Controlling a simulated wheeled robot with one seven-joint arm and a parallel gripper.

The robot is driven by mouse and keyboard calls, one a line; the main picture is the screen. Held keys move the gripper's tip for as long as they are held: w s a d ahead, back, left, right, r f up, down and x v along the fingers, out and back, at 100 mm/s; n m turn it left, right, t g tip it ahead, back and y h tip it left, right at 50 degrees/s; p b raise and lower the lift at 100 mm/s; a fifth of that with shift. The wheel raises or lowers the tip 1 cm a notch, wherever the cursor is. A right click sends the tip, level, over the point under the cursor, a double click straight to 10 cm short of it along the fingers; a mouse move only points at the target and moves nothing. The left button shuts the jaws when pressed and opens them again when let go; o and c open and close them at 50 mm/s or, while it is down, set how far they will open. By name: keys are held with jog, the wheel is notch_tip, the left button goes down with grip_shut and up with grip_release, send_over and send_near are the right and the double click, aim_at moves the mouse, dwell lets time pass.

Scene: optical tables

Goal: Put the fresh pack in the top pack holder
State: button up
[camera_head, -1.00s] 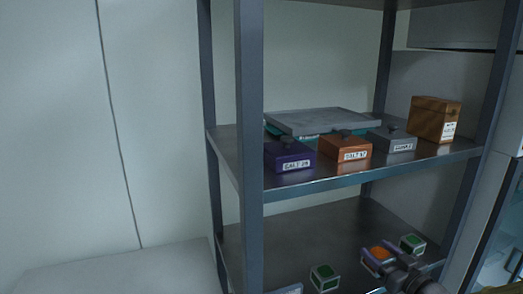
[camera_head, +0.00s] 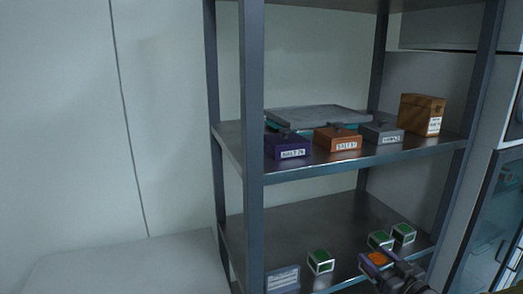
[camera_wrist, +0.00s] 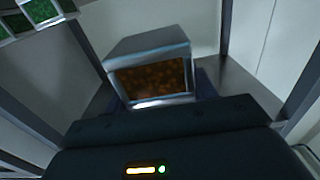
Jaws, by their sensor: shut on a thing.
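An orange-faced pack (camera_head: 376,260) with a pale metal frame sits at the tip of my gripper (camera_head: 388,271), at the front right of the lower shelf. In the wrist view the same pack (camera_wrist: 152,78) lies just beyond my gripper (camera_wrist: 160,103), its face dark orange; the fingertips are hidden. My gripper is shut on it. Green-faced packs stand on the lower shelf: one (camera_head: 320,262) to the left, and two (camera_head: 380,240) (camera_head: 403,233) close behind the held pack. I cannot tell from the markings which pack is fresh. No pack holder is clearly in view.
The upper shelf (camera_head: 300,171) carries purple (camera_head: 287,146), orange (camera_head: 338,139) and grey (camera_head: 382,134) labelled boxes, a flat grey slab (camera_head: 318,118) and a wooden box (camera_head: 422,114). A labelled grey block (camera_head: 283,278) is at the lower shelf's front left. A rack post (camera_head: 251,150) stands in front.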

jog(key=s+a+f+m+h, duration=0.1)
jog(key=a+f, duration=0.4)
jog(key=f, duration=0.6)
jog(key=s+a+f+m+h, duration=0.1)
jog(key=a+f+m+h, duration=0.1)
jog(key=f, duration=0.9)
jog(key=s+a+f+m+t+h, duration=0.1)
jog(key=s+a+f+h, duration=0.1)
jog(key=a+f, duration=0.5)
notch_tip(320, 180, down, 5)
jog(key=shift+a+r+h, duration=0.2)
jog(key=shift+a+h, duration=0.15)
jog(key=shift+h, duration=0.35)
jog(key=shift+s, duration=0.15)
notch_tip(320, 180, up, 10)
jog(key=p, duration=1)
